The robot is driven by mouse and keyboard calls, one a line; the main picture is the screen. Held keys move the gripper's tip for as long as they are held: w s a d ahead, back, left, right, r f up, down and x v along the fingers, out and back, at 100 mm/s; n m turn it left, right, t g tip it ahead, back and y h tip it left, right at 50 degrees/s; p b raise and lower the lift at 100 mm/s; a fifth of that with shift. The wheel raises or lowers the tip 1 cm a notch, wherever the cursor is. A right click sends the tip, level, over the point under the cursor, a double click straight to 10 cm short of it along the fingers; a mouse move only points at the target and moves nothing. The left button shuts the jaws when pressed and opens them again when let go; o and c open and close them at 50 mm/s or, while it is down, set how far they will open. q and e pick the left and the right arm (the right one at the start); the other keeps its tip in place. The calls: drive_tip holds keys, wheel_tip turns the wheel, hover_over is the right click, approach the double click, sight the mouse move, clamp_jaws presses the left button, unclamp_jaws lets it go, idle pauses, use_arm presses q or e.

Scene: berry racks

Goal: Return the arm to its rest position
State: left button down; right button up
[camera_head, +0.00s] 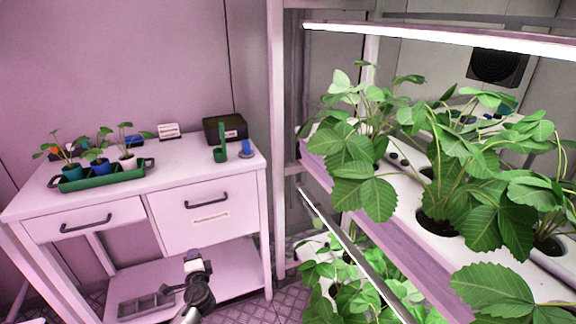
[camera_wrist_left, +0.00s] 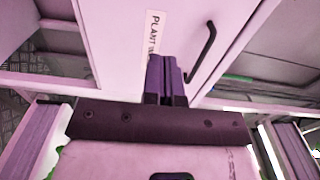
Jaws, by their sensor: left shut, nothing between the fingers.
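My left gripper (camera_head: 193,258) shows low in the head view, in front of the white cabinet (camera_head: 165,193). Its arm comes up from the bottom edge. In the left wrist view the two fingers (camera_wrist_left: 165,75) are together with nothing between them. They point toward the labelled cabinet door, and its dark handle (camera_wrist_left: 203,52) is beside the fingertips. I cannot tell the exact gap between fingers and door. My right gripper is not in either view.
A green tray (camera_head: 105,178) with several potted seedlings stands on the cabinet top, with a black box (camera_head: 225,130) further right. A lower shelf holds a grey compartment tray (camera_head: 145,306). At right, a rack (camera_head: 385,243) bears leafy plants that overhang its edge.

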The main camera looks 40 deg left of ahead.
use_arm(q)
drive_tip(key=shift+a, duration=0.1)
drive_tip(key=s+d+r+n+g+h+p, duration=0.15)
drive_tip(key=d+h, duration=0.25)
drive_tip(key=d, duration=0.5)
drive_tip(key=s+d+r+n+h+p, duration=0.2)
drive_tip(key=s+d+h, duration=0.1)
drive_tip(key=d, duration=0.6)
drive_tip(key=s+d+r+n+g+h+p, duration=0.15)
drive_tip(key=d+h, duration=0.25)
drive_tip(key=d, duration=0.5)
drive_tip(key=s+d+r+m+g+h+p, duration=0.1)
drive_tip(key=s+d+r+h+p, duration=0.15)
drive_tip(key=s+d+p, duration=0.6)
drive_tip(key=s+d+r+g+h+p, duration=0.2)
drive_tip(key=s+d+r+p, duration=0.3)
drive_tip(key=s, duration=0.7)
wheel_tip(320, 180, up, 36)
drive_tip(key=w+p, duration=0.1)
drive_tip(key=p, duration=3.5)
drive_tip(key=shift+d+t, duration=0.25)
drive_tip(key=shift+t, duration=0.05)
